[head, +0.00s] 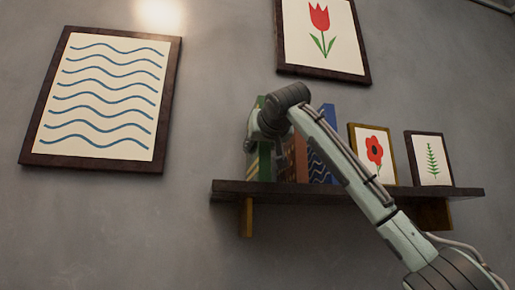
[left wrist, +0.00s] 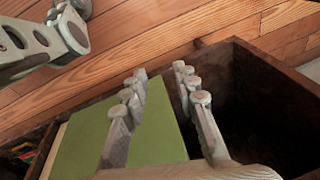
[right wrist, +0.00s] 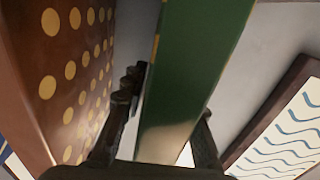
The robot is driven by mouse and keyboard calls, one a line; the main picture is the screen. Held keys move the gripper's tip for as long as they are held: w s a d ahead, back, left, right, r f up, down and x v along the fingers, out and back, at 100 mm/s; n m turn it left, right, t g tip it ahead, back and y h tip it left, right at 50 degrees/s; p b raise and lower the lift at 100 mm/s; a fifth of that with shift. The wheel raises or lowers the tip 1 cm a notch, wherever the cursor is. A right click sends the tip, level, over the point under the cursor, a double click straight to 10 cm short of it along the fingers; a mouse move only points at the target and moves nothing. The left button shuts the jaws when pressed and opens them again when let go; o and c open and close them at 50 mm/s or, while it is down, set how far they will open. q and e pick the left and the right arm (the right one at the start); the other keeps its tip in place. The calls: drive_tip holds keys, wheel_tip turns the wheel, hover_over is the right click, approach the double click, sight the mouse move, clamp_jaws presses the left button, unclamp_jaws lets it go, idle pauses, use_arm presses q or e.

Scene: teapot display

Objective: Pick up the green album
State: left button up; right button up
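A green album (head: 264,165) stands upright at the left end of the row on the wall shelf. My right gripper (head: 256,135) is at it, partly hidden by my right wrist. In the right wrist view the green album (right wrist: 190,75) lies between the spread fingers of my right gripper (right wrist: 170,95). A pale gap shows beside the left finger lower down; contact at the fingertips is unclear. In the left wrist view a flat green album or board (left wrist: 85,135) leans in a dark wooden crate. My left gripper (left wrist: 160,75) is open, its fingers spanning that album's right edge.
A brown dotted album (right wrist: 75,60) and a blue wave-patterned album (head: 322,165) stand right of the green one on the shelf (head: 350,196). Two small framed pictures (head: 374,155) (head: 430,160) stand farther right. The crate (left wrist: 275,80) has open room at right.

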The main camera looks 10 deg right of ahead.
clamp_jaws()
use_arm(q)
drive_tip(key=shift+w+r, duration=0.2)
drive_tip(key=shift+w, duration=0.5)
use_arm(e)
drive_tip(key=shift+d+r, duration=0.1)
drive_tip(key=shift+r, duration=0.05)
use_arm(q)
drive_tip(key=shift+a, duration=0.1)
